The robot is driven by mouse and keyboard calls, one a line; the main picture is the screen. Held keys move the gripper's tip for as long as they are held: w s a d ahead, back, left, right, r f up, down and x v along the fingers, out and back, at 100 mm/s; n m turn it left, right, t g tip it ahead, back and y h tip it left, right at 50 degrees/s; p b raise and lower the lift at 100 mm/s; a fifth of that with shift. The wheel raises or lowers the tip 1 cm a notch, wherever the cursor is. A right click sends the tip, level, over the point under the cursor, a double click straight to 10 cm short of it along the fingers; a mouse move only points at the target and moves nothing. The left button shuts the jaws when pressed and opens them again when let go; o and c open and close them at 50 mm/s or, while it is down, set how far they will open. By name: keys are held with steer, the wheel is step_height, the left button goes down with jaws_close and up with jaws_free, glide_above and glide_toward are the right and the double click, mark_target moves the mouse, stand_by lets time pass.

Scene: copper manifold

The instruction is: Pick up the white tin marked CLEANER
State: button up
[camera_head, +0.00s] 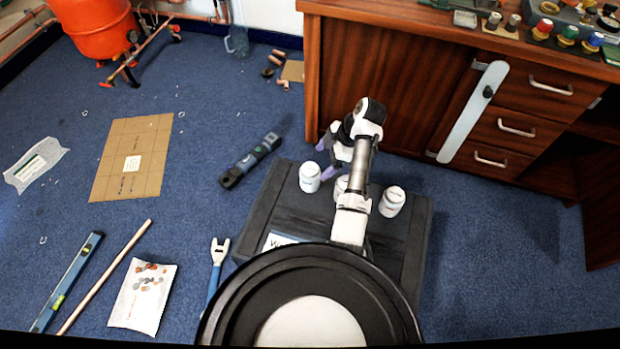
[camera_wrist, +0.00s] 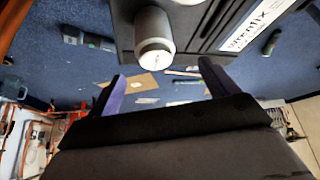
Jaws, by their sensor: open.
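Three small white tins stand on a dark case (camera_head: 285,212) in the head view: a left tin (camera_head: 309,178), a middle tin (camera_head: 341,186) partly hidden behind my arm, and a right tin (camera_head: 392,202). Their lettering is too small to read, so I cannot tell which is marked CLEANER. My gripper (camera_head: 326,160), with purple fingers, is open and empty near the left and middle tins. In the wrist view, one white tin (camera_wrist: 153,35) shows beyond the space between the open fingers (camera_wrist: 162,72), apart from them. A bit of another white object shows at the top edge.
A wooden cabinet (camera_head: 385,85) with drawers stands just behind the case, with tools on its top. A dark tool (camera_head: 250,161) lies on the carpet left of the case.

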steer(key=x, duration=0.6)
steer(key=shift+w, duration=0.15)
steer(key=x, duration=0.5)
steer(key=shift+w+d+f+b, duration=0.2)
steer(key=shift+w+b, duration=0.1)
steer(key=shift+b, duration=0.1)
steer(key=c, duration=1.2)
steer(key=shift+c, duration=0.3)
steer(key=shift+r, duration=0.2)
step_height(320, 180, up, 20)
steer(key=p, duration=0.6)
